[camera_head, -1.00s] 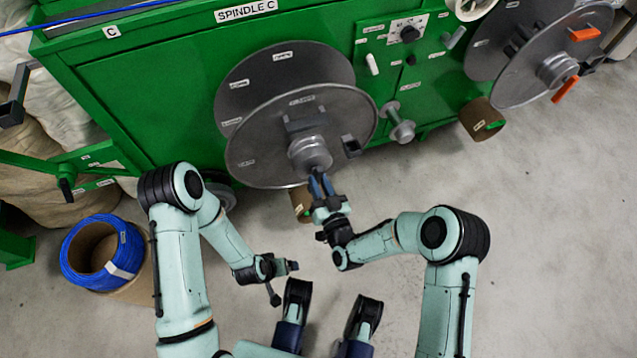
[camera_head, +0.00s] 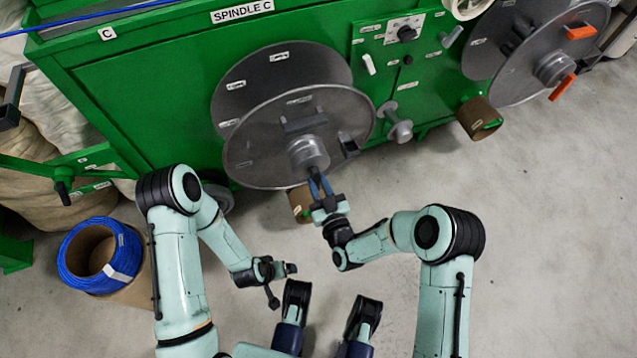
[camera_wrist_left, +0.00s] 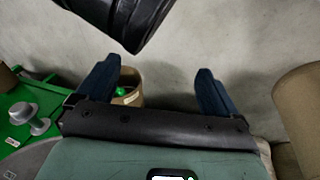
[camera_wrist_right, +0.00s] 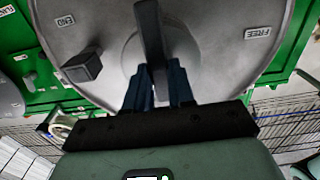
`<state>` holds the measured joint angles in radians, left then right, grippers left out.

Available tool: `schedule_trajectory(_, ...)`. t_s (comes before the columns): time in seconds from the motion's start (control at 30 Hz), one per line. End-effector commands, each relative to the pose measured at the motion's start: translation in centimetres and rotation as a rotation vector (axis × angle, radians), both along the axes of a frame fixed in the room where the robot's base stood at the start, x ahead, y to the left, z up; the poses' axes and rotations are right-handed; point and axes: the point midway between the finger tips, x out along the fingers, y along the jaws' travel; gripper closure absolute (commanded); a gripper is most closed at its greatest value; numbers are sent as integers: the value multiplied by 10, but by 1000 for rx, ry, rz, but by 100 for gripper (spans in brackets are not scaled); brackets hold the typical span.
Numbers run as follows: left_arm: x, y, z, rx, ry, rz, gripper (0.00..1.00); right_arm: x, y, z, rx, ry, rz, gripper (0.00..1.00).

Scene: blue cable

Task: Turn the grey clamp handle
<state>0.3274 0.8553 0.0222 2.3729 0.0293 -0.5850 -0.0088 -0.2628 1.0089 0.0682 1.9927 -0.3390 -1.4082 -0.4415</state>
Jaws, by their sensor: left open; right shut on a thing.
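The grey clamp handle (camera_wrist_right: 152,40) is a dark bar across the round hub of the grey reel flange in the right wrist view. My right gripper (camera_head: 319,180) is at the lower side of the hub (camera_head: 309,153). Its blue fingers (camera_wrist_right: 158,80) are shut on the handle's near end, one on each side of the bar. In the head view the fingers mostly hide that end. My left gripper (camera_head: 290,268) is open and empty, low over the floor, away from the reel. The left wrist view shows its fingers wide apart (camera_wrist_left: 155,75).
The reel's flange (camera_head: 250,150) stands before the green machine (camera_head: 150,100). A dark block (camera_head: 349,146) juts from the flange beside the hub. FREE (camera_wrist_right: 257,31) and END (camera_wrist_right: 65,20) labels flank the handle. A blue cable coil (camera_head: 76,262) is at left; floor is clear at right.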

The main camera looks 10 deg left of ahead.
Motion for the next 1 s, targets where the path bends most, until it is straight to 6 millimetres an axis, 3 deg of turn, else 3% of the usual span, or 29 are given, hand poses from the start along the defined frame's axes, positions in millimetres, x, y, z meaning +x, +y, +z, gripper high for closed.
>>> schedule_trajectory(0.03, 0, 0, 0, 0, 0, 0, 6, -1, -1, -2, -8, -1, 1, 100)
schedule_trajectory(0.07, 0, 0, 0, 0, 0, 0, 6, -1, -1, -2, -9, 0, 1, 67)
schedule_trajectory(0.1, 0, 0, 0, 0, 0, 0, 6, -1, -1, -2, -8, -1, 1, 54)
schedule_trajectory(0.13, 0, 0, 0, 0, 0, 0, 6, -1, -1, -1, -7, 0, 1, 51)
schedule_trajectory(0.43, 1, 0, 1, 0, -2, 0, 6, -1, -1, -1, -4, 0, 0, 51)
schedule_trajectory(0.57, 5, -1, 6, 0, -17, 0, 6, -10, -8, -1, -4, 2, 0, 51)
schedule_trajectory(0.7, 11, -3, 15, 0, -40, -4, 6, -33, -23, 0, -5, 5, 1, 51)
schedule_trajectory(1.0, -3, -11, 25, -20, -3, -19, 6, -88, -60, 0, -6, 5, 0, 51)
